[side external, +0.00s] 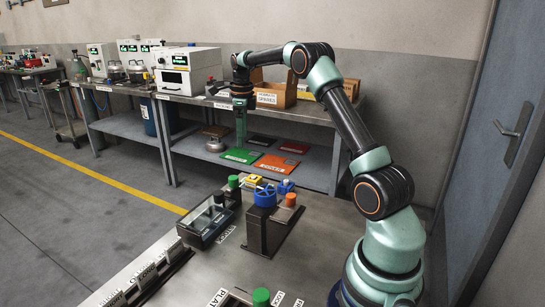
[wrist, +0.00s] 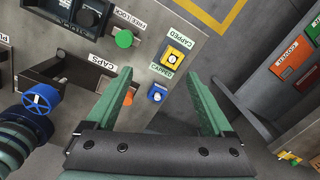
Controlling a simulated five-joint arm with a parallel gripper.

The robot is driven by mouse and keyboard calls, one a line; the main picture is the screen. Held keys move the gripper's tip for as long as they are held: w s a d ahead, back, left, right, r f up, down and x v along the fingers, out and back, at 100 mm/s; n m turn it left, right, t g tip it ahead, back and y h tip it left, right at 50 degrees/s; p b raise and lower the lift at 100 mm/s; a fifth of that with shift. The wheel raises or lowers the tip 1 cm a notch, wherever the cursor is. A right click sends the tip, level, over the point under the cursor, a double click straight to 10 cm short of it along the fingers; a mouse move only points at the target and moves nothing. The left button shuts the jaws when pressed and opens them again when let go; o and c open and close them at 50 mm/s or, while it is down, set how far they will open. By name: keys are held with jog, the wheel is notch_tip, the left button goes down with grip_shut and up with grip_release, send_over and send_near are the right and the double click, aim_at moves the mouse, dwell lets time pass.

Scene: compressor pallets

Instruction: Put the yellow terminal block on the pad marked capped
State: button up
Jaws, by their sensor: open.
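A yellow block (wrist: 177,57) with a pale round part on its top sits on the grey bench top, between two labels reading CAPPED (wrist: 180,33). A smaller blue block (wrist: 157,92) stands beside the nearer CAPPED label. My gripper (wrist: 158,78) is open and empty, its green fingers spread, with the blue block seen between them and the yellow block just past the fingertips. In the side external view my gripper (side external: 240,130) points down, well above the bench.
A blue wheel (side external: 265,195) on a dark stand and an orange knob (side external: 291,200) rise near the blocks. A green knob (wrist: 124,39) and a black glass-topped box (side external: 208,220) are to the left. A shelf behind holds green and orange plates (side external: 277,165).

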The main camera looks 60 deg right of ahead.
jog(key=s+a+r+n+t, duration=0.1)
jog(key=s+a+r+n, duration=0.3)
jog(key=a+n, duration=0.45)
jog(key=s+a+r+n+t, duration=0.1)
jog(key=s+a+r+n, duration=0.1)
jog(key=a+r+n, duration=0.6)
jog(key=s+a+f+n+t, duration=0.3)
jog(key=s+a+f+n, duration=0.3)
jog(key=s+a+n, duration=0.5)
jog(key=shift+s+a+n, duration=0.4)
jog(key=shift+s+n, duration=0.3)
jog(key=shift+n, duration=1.05)
jog(key=shift+r, duration=0.1)
